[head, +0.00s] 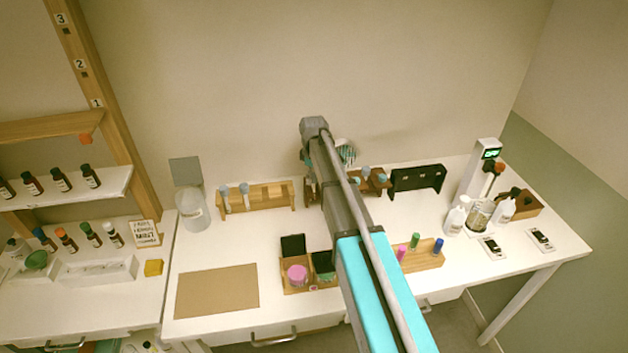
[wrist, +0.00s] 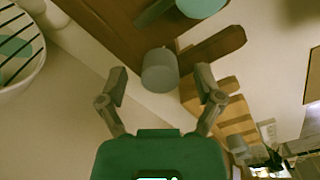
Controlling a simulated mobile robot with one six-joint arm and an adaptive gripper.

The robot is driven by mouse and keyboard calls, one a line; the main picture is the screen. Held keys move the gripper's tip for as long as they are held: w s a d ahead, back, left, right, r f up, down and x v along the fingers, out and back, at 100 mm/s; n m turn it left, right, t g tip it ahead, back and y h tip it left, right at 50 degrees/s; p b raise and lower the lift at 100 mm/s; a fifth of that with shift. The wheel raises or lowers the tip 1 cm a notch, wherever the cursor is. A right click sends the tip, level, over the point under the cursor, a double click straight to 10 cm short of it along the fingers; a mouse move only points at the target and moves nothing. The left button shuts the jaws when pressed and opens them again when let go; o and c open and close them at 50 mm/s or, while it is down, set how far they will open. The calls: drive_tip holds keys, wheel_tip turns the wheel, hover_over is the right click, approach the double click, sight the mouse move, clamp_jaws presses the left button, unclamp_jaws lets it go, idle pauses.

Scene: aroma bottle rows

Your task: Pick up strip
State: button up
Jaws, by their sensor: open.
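I cannot pick out a strip for certain in either view. In the wrist view my gripper (wrist: 160,76) is open, with one finger on each side of a grey-blue rounded piece (wrist: 160,68). This piece shows between the fingertips, beside a brown wooden rack (wrist: 112,28); I cannot tell whether the fingers touch it. In the head view my arm reaches to the back middle of the table and hides the gripper. A wooden rack with grey-blue topped pieces (head: 368,183) shows just right of the arm there.
A similar light wooden rack (head: 262,198) stands left of the arm, with a black rack (head: 418,178) to the right. A white striped round object (wrist: 18,45) is close by at the left of the wrist view. The brown mat (head: 217,291) lies bare at the front left.

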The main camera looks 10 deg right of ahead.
drive_tip(key=shift+c, duration=0.2)
drive_tip(key=c, duration=1)
drive_tip(key=shift+r, duration=0.15)
wheel_tip(320, 180, up, 18)
drive_tip(key=p, duration=1.8)
